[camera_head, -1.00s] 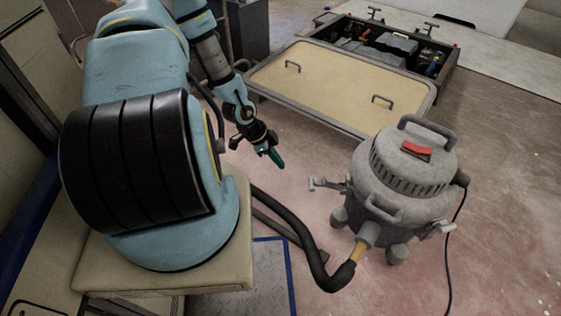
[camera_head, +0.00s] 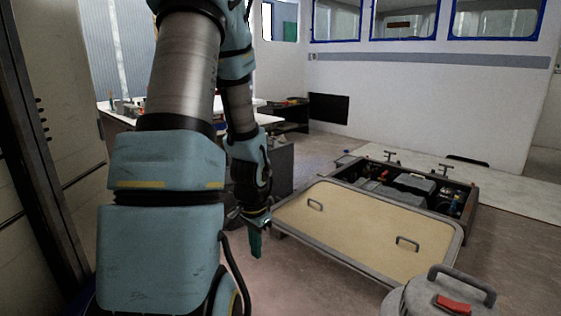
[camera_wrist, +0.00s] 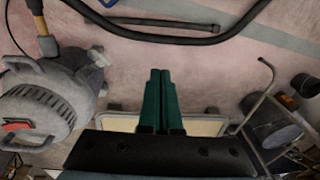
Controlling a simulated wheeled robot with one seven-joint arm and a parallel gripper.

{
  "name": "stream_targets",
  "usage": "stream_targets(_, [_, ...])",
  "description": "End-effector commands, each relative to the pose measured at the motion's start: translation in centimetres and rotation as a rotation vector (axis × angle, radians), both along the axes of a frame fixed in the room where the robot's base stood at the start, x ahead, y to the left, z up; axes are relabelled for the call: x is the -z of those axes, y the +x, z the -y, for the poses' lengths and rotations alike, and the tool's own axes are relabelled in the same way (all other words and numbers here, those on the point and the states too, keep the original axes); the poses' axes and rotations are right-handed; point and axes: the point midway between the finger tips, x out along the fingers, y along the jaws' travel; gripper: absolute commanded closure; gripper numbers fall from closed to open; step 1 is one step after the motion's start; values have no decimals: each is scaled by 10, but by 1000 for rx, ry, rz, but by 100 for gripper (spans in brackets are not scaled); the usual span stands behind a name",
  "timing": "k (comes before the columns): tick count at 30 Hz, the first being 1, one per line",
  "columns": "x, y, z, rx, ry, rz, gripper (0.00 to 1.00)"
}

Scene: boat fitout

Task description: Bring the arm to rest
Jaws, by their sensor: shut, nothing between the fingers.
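My gripper (camera_head: 256,240) hangs at the end of my blue and grey arm, fingers pointing down, left of the tan hatch panel in the head view. In the wrist view its two green fingers (camera_wrist: 161,100) lie side by side, shut, with nothing between them. The arm is raised and folded in front of the head camera, and it hides part of the room behind it.
A tan panel with handles (camera_head: 360,228) lies beside an open floor hatch (camera_head: 415,190) holding equipment. A grey vacuum (camera_head: 440,298) stands at the lower right; it also shows in the wrist view (camera_wrist: 40,105), its hose (camera_wrist: 150,37) crossing the floor.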

Motion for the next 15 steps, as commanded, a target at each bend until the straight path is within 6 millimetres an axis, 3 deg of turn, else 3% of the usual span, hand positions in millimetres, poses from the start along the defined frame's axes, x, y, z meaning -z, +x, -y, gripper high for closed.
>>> stream_targets(1, [-21,-6,-3,-80,4,17,100])
stream_targets(6, [-65,-31,-8,-320,-13,32,100])
stream_targets(15, [-111,-69,-4,-614,-88,40,100])
